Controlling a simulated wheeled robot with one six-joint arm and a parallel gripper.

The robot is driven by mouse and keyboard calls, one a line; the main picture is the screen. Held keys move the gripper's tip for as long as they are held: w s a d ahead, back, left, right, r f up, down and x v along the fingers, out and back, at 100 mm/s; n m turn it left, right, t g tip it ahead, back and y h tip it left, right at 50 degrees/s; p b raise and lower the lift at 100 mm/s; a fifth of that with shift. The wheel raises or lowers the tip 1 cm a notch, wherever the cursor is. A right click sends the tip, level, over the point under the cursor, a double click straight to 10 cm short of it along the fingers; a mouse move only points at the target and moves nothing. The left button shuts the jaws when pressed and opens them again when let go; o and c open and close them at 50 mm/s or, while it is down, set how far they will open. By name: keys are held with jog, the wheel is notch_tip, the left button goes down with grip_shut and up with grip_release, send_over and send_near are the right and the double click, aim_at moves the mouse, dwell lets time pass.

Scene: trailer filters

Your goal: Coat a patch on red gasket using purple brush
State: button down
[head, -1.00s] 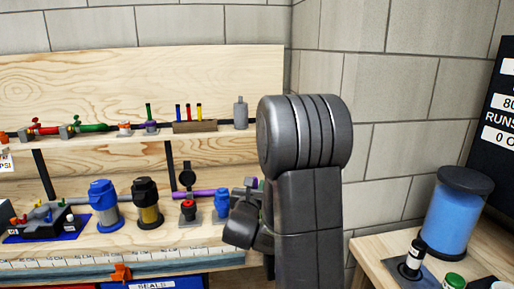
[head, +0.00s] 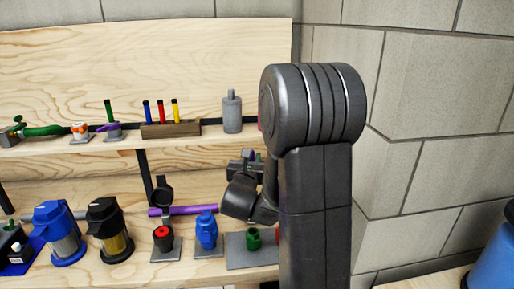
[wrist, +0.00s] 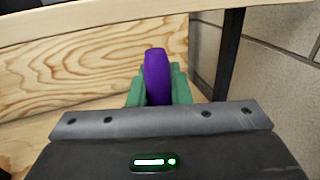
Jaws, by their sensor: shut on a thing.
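My gripper (wrist: 157,98) has green fingers shut on a purple handle (wrist: 156,70), which stands up between them in the wrist view. I take it to be the purple brush; its tip is hidden. In the head view my gripper (head: 247,165) is a small grey shape beside my arm, in front of the lower shelf level, and what it holds is unclear there. I cannot surely pick out the red gasket: a black fitting with a red ring (head: 163,234) stands on a grey plate, and another red part (head: 277,237) is mostly hidden behind my arm.
A purple tube (head: 183,211) lies behind the fittings. A blue fitting (head: 207,231) and a green fitting (head: 253,238) stand nearby. Blue (head: 58,232) and black (head: 108,229) filters are left. A wooden block (head: 170,130) with thin sticks and a grey bottle (head: 232,112) sit on the upper shelf.

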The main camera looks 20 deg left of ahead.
jog(key=shift+w+f, duration=0.1)
jog(key=shift+w, duration=0.25)
jog(key=shift+s+f+b, duration=0.1)
jog(key=shift+f+b, duration=1.6)
jog(key=shift+f, duration=1.15)
jog(key=shift+f+b, duration=0.75)
jog(key=shift+b, duration=0.25)
dwell(0.4)
jog(key=shift+r, duration=0.15)
jog(key=shift+r+p, duration=1.8)
jog(key=shift+r, duration=1.75)
